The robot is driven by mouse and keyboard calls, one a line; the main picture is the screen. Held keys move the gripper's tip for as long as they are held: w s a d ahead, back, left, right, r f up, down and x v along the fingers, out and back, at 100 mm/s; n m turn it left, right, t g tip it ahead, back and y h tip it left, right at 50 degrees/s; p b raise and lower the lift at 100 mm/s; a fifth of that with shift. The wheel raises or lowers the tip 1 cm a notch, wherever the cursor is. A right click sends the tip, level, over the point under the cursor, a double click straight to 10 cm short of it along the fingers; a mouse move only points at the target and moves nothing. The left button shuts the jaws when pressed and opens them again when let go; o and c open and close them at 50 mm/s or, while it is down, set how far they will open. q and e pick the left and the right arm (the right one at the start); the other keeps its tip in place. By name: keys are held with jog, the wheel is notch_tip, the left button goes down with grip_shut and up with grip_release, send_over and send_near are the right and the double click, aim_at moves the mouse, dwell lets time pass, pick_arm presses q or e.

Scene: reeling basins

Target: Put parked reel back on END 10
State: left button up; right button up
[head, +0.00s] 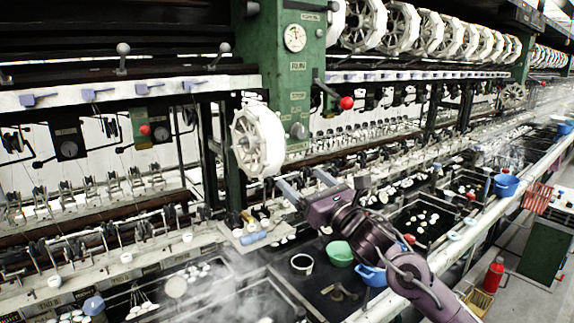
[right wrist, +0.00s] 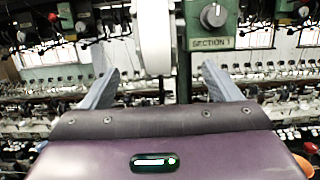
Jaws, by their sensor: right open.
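A white spoked reel (head: 258,140) stands upright at the front of the green post (head: 288,70), apart from the row of reels above. My right gripper (head: 297,176) is open and empty, just below and to the right of this reel, its fingers pointing towards the machine. In the right wrist view the reel (right wrist: 153,38) shows edge-on, ahead of the gap between the open fingers (right wrist: 158,72), and does not appear gripped. I cannot read an END 10 label anywhere. My left gripper is out of view.
White reels (head: 400,28) hang in a row at the upper right. A red-knobbed lever (head: 346,103) juts from the post. Below my right arm are a green bowl (head: 340,252), a blue bowl (head: 371,275) and dark basins. Steam blurs the lower left.

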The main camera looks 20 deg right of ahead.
aim_at(282, 161)
jog(key=p+x, duration=0.2)
jog(key=x, duration=0.2)
jog(key=shift+w+a+r, duration=0.15)
jog(key=shift+r, duration=0.05)
jog(key=shift+b+x, duration=0.6)
jog(key=shift+x, duration=2.7)
jog(key=shift+f, duration=0.15)
jog(key=c, duration=1.1)
jog(key=shift+c, duration=0.5)
